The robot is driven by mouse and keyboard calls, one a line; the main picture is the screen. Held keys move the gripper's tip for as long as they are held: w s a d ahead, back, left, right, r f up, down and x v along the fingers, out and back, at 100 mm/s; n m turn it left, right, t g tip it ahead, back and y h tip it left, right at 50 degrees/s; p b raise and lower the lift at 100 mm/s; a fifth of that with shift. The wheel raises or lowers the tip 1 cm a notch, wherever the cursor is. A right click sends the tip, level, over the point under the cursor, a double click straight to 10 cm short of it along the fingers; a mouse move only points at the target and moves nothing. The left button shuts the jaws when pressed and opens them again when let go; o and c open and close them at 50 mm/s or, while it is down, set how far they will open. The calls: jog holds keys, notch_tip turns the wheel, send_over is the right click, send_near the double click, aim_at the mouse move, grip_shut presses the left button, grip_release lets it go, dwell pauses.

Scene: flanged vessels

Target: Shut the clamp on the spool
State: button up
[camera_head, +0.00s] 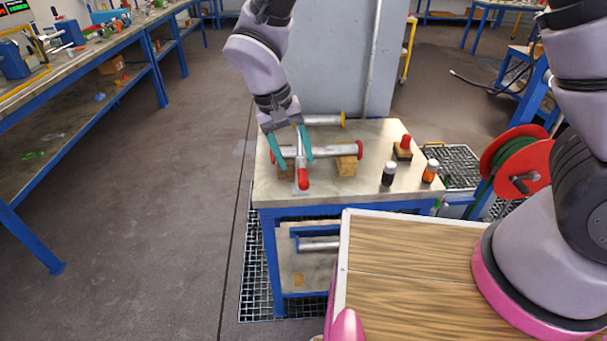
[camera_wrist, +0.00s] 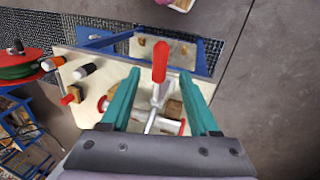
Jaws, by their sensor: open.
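The spool (camera_head: 325,152) is a grey metal tube with red ends. It lies level on wooden blocks on the work table; part of it shows in the wrist view (camera_wrist: 168,126). The clamp is a metal piece at the spool's left part, with a red-tipped handle (camera_head: 303,180) pointing toward the table's front edge. The red handle also shows in the wrist view (camera_wrist: 160,62). My gripper (camera_head: 291,157) is open above the clamp, its teal fingers apart on either side of it. In the wrist view the handle lies between the fingertips (camera_wrist: 160,80); I see no contact. I cannot tell the clamp's exact angle.
A second tube with a yellow end (camera_head: 322,120) lies behind the spool. A red-topped piece (camera_head: 404,146), a dark bottle (camera_head: 388,174) and an orange bottle (camera_head: 430,171) stand at the table's right. A grey panel (camera_head: 330,60) rises behind. A hose reel (camera_head: 515,163) is further right.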

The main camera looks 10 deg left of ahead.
aim_at(302, 176)
jog(key=x, duration=0.6)
grip_shut()
dwell(1.3)
